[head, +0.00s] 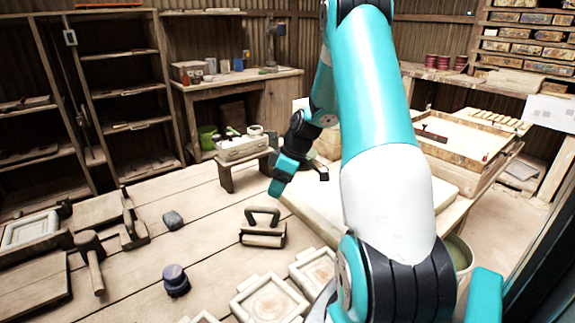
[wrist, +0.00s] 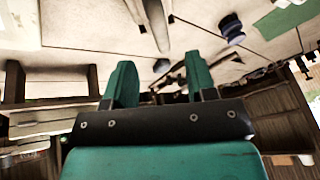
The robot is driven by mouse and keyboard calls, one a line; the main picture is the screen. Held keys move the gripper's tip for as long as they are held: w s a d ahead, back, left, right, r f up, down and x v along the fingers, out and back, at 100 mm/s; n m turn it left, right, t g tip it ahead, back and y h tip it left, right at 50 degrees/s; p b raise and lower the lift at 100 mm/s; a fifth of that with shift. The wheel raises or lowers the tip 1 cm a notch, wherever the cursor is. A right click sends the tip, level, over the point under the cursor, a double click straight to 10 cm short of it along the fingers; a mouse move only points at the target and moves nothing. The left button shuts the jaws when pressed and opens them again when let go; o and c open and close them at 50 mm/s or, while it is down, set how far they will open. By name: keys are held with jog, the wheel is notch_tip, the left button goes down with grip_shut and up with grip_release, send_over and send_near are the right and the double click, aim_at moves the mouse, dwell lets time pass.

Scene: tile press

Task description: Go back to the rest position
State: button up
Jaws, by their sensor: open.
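My gripper (head: 298,174) hangs in the air above the far side of the plank table (head: 205,195), in front of a small bench. In the wrist view its two green fingers (wrist: 160,80) stand apart with nothing between them. The wrist view looks tilted or upside down, with the table and its tools beyond the fingers. My teal and white arm fills the right middle of the head view and hides part of the pale slab (head: 310,215) on the table.
A wooden-handled tool (head: 263,228), a dark round knob (head: 175,280), a grey lump (head: 173,220), a mallet (head: 91,262) and pale square moulds (head: 268,300) lie on the table. A framed tray (head: 450,145) stands at right. Shelves (head: 120,90) line the back left.

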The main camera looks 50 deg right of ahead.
jog(key=v, duration=0.8)
jog(key=a+r+n+g+p, duration=0.1)
jog(key=a+r, duration=0.3)
jog(key=a, duration=0.8)
jog(key=a+r+g+p, duration=0.1)
jog(key=a+r, duration=0.3)
jog(key=a, duration=0.8)
jog(key=s+a+r, duration=0.1)
jog(key=s+a, duration=0.7)
jog(key=s+a+r+g+p, duration=0.1)
jog(key=s+a+r, duration=0.1)
jog(key=s+a, duration=0.6)
jog(key=shift+s+r+n, duration=0.2)
jog(key=shift+r+n, duration=0.1)
